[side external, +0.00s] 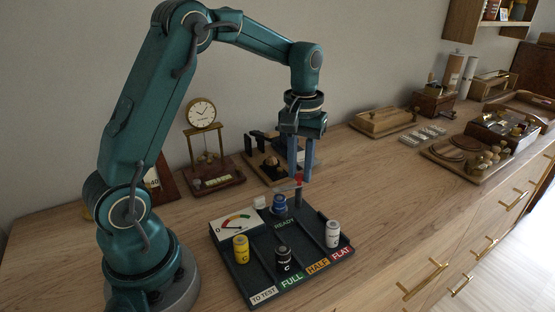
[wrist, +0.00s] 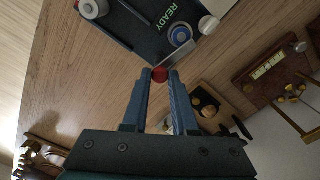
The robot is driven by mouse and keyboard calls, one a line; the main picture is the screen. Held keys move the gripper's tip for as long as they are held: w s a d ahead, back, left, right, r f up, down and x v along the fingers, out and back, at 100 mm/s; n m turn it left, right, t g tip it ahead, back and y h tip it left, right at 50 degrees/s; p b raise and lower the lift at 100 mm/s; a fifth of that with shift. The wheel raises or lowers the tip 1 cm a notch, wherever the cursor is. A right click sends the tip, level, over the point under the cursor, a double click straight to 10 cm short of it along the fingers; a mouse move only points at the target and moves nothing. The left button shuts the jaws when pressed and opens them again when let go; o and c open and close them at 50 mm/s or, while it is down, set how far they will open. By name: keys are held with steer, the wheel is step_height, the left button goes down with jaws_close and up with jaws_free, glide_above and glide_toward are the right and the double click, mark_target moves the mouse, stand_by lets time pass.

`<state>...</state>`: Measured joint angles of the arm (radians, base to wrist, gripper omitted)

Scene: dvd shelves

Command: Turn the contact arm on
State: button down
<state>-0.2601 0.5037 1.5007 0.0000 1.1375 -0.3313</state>
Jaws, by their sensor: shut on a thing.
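The battery tester (side external: 262,245) is a dark tray with a gauge (side external: 236,224) and labels. Its contact arm (side external: 284,189) is a thin metal bar with a red knob (side external: 299,179) at one end and a white end piece (side external: 259,202).
Yellow (side external: 241,250), black (side external: 284,259) and white (side external: 333,234) batteries stand on the tester. A clock stand (side external: 214,182) and a dark wooden device (side external: 270,166) stand behind. Wooden boxes and trays sit farther right. The worktop right of the tester is bare.

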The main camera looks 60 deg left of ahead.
mark_target(300, 175)
steer(key=shift+n, duration=1.1)
steer(key=c, duration=0.7)
jaws_free()
steer(key=shift+r, duration=2.6)
